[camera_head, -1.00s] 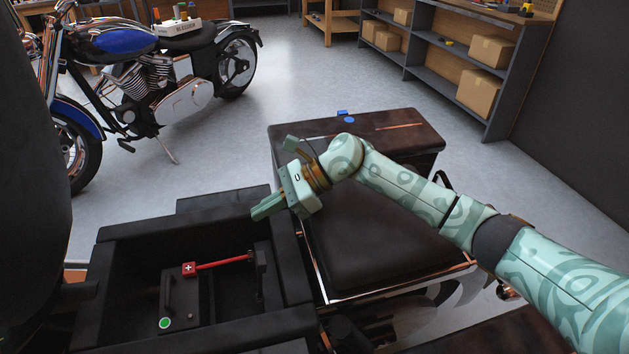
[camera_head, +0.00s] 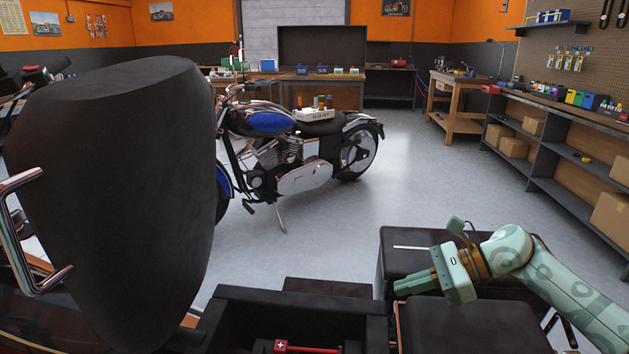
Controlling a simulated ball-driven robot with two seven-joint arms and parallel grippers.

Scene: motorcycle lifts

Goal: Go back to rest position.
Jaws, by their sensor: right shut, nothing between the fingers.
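My right gripper (camera_head: 416,285) comes in from the lower right on its pale green patterned arm. Its fingers are together and empty, pointing left. It is above the dark seat-like block (camera_head: 470,333) and beside the black open box. The black open box (camera_head: 253,297) is at the bottom centre, cut off by the lower edge. A red-handled lever (camera_head: 302,349) shows at its bottom. My left gripper is not in view.
A large dark rounded shape (camera_head: 115,170) blocks the left side. A blue motorcycle (camera_head: 290,165) stands on the open grey floor (camera_head: 330,235). Shelves with cardboard boxes (camera_head: 513,148) line the right wall, and workbenches (camera_head: 335,93) stand at the back.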

